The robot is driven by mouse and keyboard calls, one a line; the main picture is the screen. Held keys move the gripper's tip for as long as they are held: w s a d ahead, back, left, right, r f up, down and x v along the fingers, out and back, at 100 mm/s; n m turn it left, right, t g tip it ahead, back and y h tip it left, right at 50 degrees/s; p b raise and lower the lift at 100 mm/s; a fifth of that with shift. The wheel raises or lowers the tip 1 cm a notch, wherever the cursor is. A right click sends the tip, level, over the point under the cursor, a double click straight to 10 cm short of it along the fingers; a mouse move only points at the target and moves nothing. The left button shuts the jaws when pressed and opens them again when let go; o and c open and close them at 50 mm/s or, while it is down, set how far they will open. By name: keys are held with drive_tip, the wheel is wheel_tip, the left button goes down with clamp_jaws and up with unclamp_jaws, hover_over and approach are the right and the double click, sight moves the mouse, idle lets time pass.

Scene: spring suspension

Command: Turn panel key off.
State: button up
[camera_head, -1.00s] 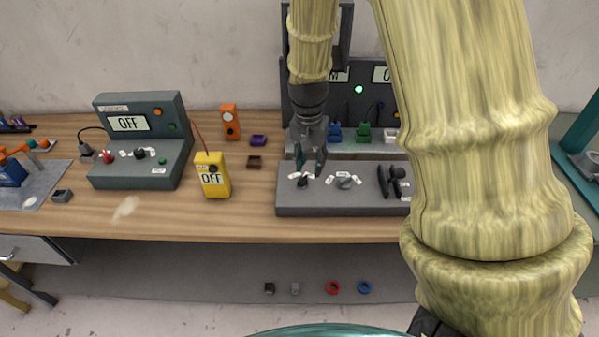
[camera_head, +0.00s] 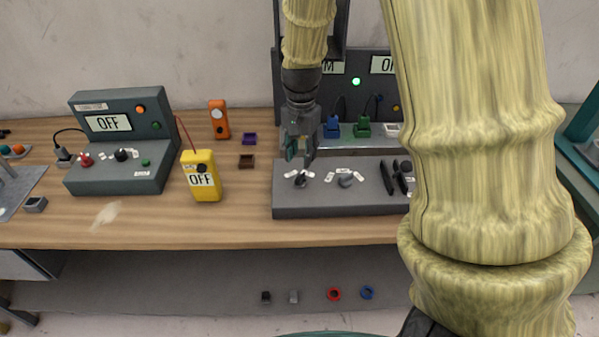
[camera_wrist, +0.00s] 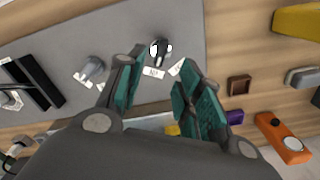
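The low grey panel (camera_head: 290,206) lies on the bench under my gripper. A small dark key-like knob (camera_head: 300,182) stands at its left end between small white labels; it also shows in the wrist view (camera_wrist: 160,48). The label text is too small to read. A grey knob (camera_head: 345,180) stands to its right. My gripper (camera_head: 299,152) is just above and behind the dark knob, pointing down. In the wrist view my gripper (camera_wrist: 160,78) has its two teal fingers spread, with nothing between them. The knob appears beyond the fingertips, apart from them.
Black upright handles (camera_head: 396,178) stand at the panel's right. Behind it is a tall dark console (camera_head: 350,62) with a lit green lamp. A yellow box (camera_head: 204,180) reading OFF and a grey-green OFF console (camera_head: 115,180) stand left. Bare wood lies left of the panel.

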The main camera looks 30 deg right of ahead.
sight(300, 175)
drive_tip(key=shift+f+p, duration=0.6)
drive_tip(key=shift+f, duration=3.25)
clamp_jaws()
